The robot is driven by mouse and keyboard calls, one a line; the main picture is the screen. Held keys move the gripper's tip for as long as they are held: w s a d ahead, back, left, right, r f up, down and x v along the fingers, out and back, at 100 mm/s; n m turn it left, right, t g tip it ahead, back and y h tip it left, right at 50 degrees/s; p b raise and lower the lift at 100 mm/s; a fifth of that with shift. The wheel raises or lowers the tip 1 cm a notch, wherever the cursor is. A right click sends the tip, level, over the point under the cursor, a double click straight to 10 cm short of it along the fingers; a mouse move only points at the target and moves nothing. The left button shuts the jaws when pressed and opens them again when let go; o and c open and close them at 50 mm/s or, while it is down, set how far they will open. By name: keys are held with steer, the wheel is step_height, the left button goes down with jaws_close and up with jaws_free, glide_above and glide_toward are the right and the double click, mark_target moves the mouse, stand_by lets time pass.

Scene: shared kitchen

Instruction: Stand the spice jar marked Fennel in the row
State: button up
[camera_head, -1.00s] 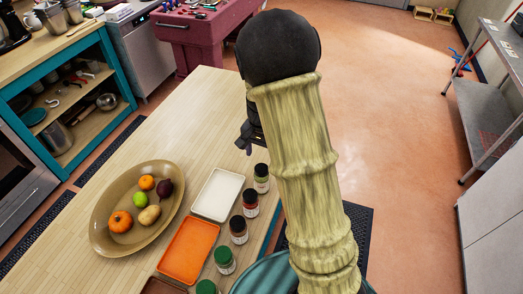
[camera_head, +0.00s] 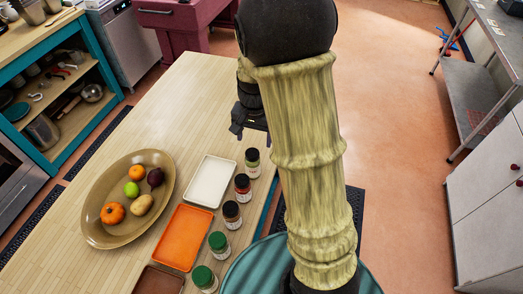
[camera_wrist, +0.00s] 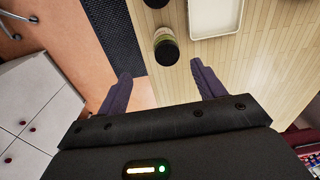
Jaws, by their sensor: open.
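Several spice jars stand upright in a line along the right edge of the wooden counter. From far to near are a black-lidded jar with a greenish label (camera_head: 252,162), one with red contents (camera_head: 242,188), a brown one (camera_head: 232,215), and two green-lidded jars (camera_head: 219,245) (camera_head: 204,279). Their names are too small to read, so I cannot tell which is Fennel. My gripper (camera_head: 250,128) is open and empty, just beyond the farthest jar. In the wrist view, my gripper (camera_wrist: 165,86) has spread fingers, and the farthest jar (camera_wrist: 166,48) lies ahead of them, apart from both.
Left of the jars lie a white tray (camera_head: 193,196), an orange tray (camera_head: 163,258) and a brown tray (camera_head: 147,287). An oval bowl (camera_head: 100,235) with fruit and vegetables stands further left. The counter's far part (camera_head: 185,95) is clear.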

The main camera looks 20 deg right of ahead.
steer(key=s+r+n+t, duration=0.2)
steer(key=s+n, duration=0.4)
steer(key=s, duration=0.6)
steer(key=shift+s+a+r+n, duration=0.25)
steer(key=shift+r+n, duration=0.15)
steer(key=shift+r, duration=0.25)
